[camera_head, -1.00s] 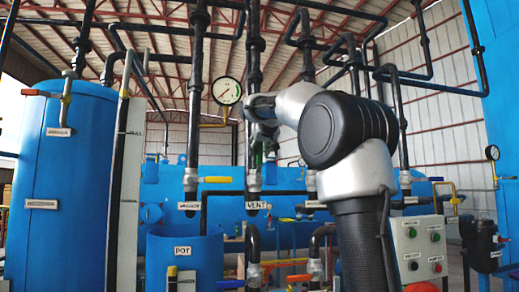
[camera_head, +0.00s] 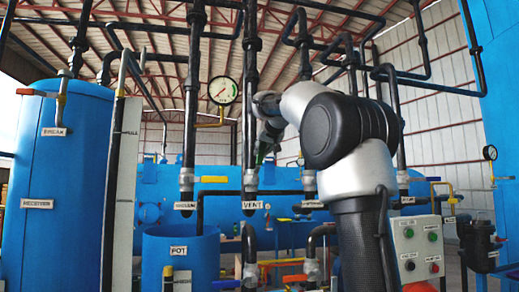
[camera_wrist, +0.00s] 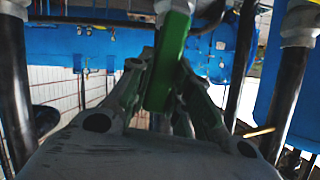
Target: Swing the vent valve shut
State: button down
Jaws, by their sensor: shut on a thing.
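The vent valve (camera_head: 250,181) sits on a black vertical pipe, just above the white VENT label (camera_head: 252,205) in the head view. Its green lever handle (camera_wrist: 167,65) fills the upper middle of the wrist view, with the metal valve body (camera_wrist: 172,7) at its top end. My gripper (camera_wrist: 166,88) is shut on the green handle, one finger on each side. In the head view my gripper (camera_head: 266,143) is partly hidden by my arm, and only a sliver of green shows beside it.
A pressure gauge (camera_head: 223,90) is left of my gripper. A yellow-handled valve (camera_head: 214,179) is left of the vent pipe. A blue pot (camera_head: 205,258) stands below, a blue receiver tank (camera_head: 60,160) at left, and a button panel (camera_head: 420,250) at right.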

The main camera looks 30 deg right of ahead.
jog(key=s+d+f+m+t+y, duration=0.2)
jog(key=d+f+m+t+y, duration=0.2)
jog(key=d+f+m, duration=0.5)
jog(key=shift+s+d+f+m+t, duration=0.3)
jog(key=shift+s+f+m, duration=0.1)
jog(key=shift+f+m, duration=1.15)
jog(key=shift+f+y, duration=0.15)
jog(key=shift+y, duration=0.25)
jog(key=c, duration=1.3)
grip_release()
jog(key=shift+a, duration=0.1)
jog(key=s, duration=0.4)
jog(key=s+d, duration=0.1)
jog(key=s, duration=0.7)
jog(key=shift+d, duration=0.2)
